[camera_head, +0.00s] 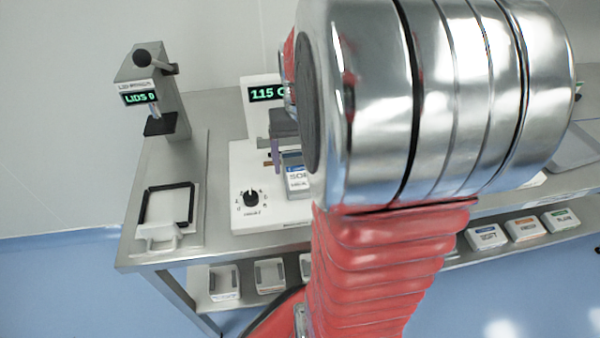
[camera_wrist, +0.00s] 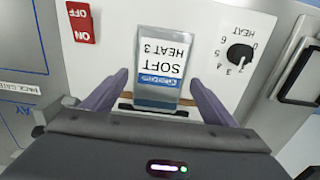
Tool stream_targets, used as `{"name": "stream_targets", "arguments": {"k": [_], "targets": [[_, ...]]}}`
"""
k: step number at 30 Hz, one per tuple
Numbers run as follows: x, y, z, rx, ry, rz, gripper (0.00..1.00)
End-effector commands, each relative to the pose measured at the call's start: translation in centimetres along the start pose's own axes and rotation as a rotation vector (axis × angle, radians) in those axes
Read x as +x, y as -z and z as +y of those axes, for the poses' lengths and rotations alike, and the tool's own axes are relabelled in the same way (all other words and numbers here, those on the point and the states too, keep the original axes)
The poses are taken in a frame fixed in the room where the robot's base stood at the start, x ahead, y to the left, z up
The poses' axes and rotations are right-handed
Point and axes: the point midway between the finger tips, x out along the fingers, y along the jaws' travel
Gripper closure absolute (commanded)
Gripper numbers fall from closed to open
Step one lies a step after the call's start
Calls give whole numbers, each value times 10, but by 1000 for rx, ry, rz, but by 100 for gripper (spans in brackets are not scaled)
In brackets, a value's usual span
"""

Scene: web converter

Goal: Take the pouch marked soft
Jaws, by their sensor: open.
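The pouch marked "SOFT HEAT 3" (camera_wrist: 160,48) is white and silver with a blue band. In the wrist view it lies at top centre on the white sealing machine (camera_wrist: 115,45), its text upside down. In the head view the pouch (camera_head: 297,178) shows partly, cut off by my arm. My gripper (camera_wrist: 158,78) is open, its two purple fingers on either side of the pouch's near end. In the head view only a bit of my gripper shows beside my arm.
A heat knob (camera_wrist: 240,54) stands right of the pouch, and red ON and OFF switches (camera_wrist: 80,22) are at left. A "LIDS 0" press (camera_head: 160,95) and a black-framed tray (camera_head: 141,205) are at left. Labelled boxes, one reading SOFT (camera_head: 487,237), sit below at right.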

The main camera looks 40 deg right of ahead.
Motion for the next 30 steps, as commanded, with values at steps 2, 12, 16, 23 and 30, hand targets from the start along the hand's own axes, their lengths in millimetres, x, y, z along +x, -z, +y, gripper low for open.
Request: {"name": "stream_targets", "arguments": {"k": [2, 12, 16, 23, 30], "targets": [[12, -1, 0, 0, 0, -3, 20], [23, 0, 0, 0, 0, 0, 20], [23, 0, 0, -1, 0, 0, 20], [23, 0, 0, -1, 0, 0, 20], [23, 0, 0, -1, 0, 0, 37]]}}
